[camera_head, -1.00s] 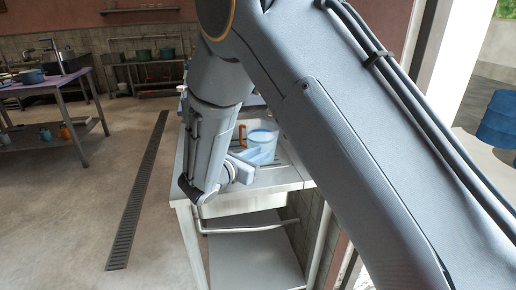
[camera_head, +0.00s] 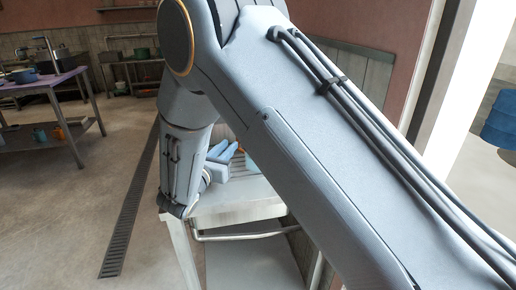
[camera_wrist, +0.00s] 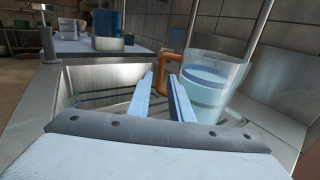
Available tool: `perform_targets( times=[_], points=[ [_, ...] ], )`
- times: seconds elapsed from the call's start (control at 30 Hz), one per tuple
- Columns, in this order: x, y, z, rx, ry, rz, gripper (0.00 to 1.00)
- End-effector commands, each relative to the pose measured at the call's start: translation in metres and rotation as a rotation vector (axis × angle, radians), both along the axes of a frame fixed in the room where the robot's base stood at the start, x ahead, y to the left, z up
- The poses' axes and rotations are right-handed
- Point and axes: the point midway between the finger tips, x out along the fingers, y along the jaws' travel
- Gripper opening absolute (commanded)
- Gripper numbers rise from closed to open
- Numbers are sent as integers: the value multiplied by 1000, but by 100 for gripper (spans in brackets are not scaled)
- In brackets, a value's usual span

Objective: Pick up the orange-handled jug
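The clear jug (camera_wrist: 212,84) with an orange handle (camera_wrist: 164,72) holds a pale bluish liquid. In the wrist view it stands right of centre, upright at the steel sink unit, with its handle towards the left. My gripper (camera_wrist: 162,78) is open and empty, its two pale blue fingers apart. In the wrist view the fingertips appear just in front of the handle; I cannot tell whether they touch it. In the head view my gripper (camera_head: 226,151) shows left of my arm, which hides most of the jug, including the handle.
The steel counter (camera_head: 238,206) has a sunken basin (camera_wrist: 95,82). Blue-and-clear containers (camera_wrist: 108,30) stand on a surface at the back. A tiled wall rises close on the right. A purple table (camera_head: 45,82) stands at the left, with open floor between.

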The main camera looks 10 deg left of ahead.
Motion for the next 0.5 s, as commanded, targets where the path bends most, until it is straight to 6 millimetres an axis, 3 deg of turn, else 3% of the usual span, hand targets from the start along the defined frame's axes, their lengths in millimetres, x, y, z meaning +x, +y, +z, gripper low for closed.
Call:
perform_targets(
  times=[0.37,0.5],
  points=[
    [29,-6,-1,-1,0,3,19],
    [48,-14,-2,-1,0,1,19]
  ],
)
